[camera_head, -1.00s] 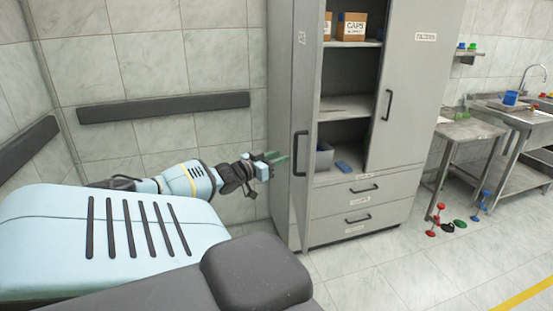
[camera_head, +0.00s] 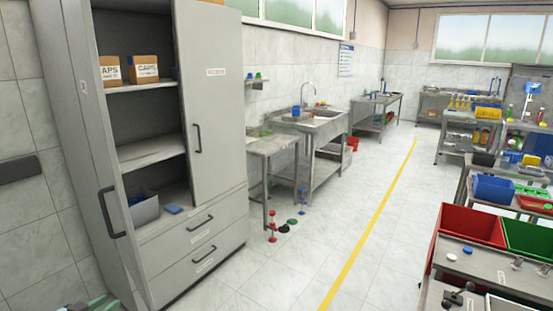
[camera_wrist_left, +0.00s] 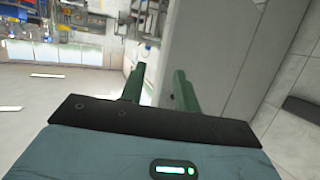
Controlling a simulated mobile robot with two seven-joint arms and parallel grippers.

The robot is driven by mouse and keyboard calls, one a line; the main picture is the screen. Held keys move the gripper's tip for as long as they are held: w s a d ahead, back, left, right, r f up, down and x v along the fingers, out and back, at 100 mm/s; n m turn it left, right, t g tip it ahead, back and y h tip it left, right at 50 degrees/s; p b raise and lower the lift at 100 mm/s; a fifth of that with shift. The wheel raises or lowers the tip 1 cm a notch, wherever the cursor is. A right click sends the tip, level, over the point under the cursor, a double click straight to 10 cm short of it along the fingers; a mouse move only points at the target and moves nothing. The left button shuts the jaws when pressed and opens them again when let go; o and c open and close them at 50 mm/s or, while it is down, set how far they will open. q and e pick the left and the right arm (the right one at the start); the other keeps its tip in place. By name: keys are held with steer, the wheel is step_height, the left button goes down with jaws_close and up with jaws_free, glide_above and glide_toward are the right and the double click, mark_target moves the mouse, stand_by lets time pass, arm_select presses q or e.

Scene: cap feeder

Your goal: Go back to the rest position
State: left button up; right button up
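My left gripper shows in the left wrist view (camera_wrist_left: 160,78) with its two green fingers apart and nothing between them. In the head view only a bit of it (camera_head: 95,304) shows at the bottom left edge, below the cabinet's open left door. The grey cabinet (camera_head: 218,120) stands on the left, its left door (camera_head: 100,200) open and its right door shut. In the left wrist view a grey panel, probably part of the cabinet, stands just beyond the fingers. My right gripper is not in view.
Cap boxes (camera_head: 143,69) stand on the cabinet's upper shelf. A steel table (camera_head: 272,146) and sink follow to the right, with red, green and blue items (camera_head: 272,228) on the floor. Red (camera_head: 468,228) and green crates stand at the right. The middle floor is clear.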

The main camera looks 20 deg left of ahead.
arm_select(q)
steer(key=s+d+f+m+g+h, duration=0.1)
steer(key=s+d+f+g, duration=0.1)
steer(key=s+d+f, duration=0.7)
steer(key=s+d+f+m+g+h, duration=0.15)
steer(key=d+f, duration=0.45)
steer(key=d, duration=0.6)
steer(key=s+d, duration=0.3)
steer(key=d, duration=0.7)
steer(key=s+d+g, duration=0.1)
steer(key=s+d, duration=0.2)
steer(key=d, duration=0.7)
steer(key=shift+s+f, duration=0.35)
steer(key=shift+f, duration=0.05)
steer(key=shift+g+h, duration=0.25)
